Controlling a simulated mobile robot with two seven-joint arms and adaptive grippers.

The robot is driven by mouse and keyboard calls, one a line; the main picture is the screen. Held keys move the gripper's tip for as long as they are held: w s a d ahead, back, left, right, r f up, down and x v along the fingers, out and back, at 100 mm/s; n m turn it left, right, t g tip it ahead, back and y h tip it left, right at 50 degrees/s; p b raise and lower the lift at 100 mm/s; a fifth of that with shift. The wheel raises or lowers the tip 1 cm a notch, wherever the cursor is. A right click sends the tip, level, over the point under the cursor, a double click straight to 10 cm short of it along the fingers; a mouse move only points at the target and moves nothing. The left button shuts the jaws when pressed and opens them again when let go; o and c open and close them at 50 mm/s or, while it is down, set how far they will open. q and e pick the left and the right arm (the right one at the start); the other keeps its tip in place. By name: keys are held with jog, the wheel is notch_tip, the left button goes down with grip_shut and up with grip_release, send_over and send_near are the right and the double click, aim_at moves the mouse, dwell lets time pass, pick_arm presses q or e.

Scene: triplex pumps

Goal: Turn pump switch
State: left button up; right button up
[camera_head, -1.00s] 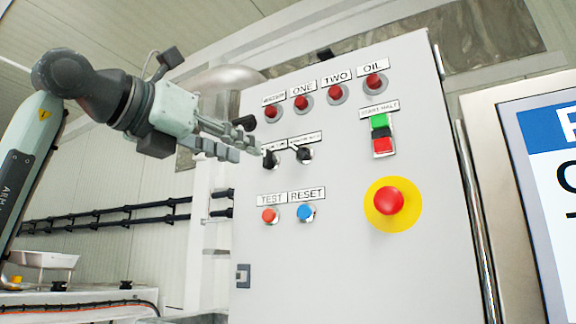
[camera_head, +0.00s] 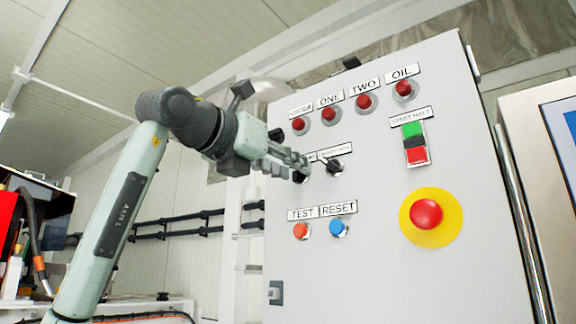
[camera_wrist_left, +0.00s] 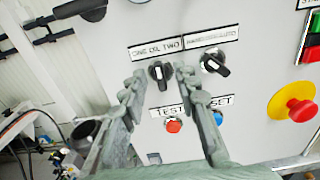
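A grey control panel (camera_head: 385,270) carries two black rotary switches. The left pump switch (camera_wrist_left: 158,84), under a label reading "ONE OIL TWO", shows between my fingers in the left wrist view; in the head view the gripper partly hides it. The right switch (camera_head: 334,167) also shows in the wrist view (camera_wrist_left: 215,63), just right of my right-hand finger. My left gripper (camera_head: 298,166) is open, its two fingers (camera_wrist_left: 160,76) spread on either side of the left switch. Whether they touch it I cannot tell. My right gripper is not in view.
Red lamps (camera_head: 363,102) line the panel's top. Below the switches sit an orange TEST button (camera_head: 300,231) and a blue RESET button (camera_head: 339,228). A green and red start/halt switch (camera_head: 414,143) and a big red emergency button (camera_head: 426,214) are to the right.

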pick_arm(q)
grip_shut()
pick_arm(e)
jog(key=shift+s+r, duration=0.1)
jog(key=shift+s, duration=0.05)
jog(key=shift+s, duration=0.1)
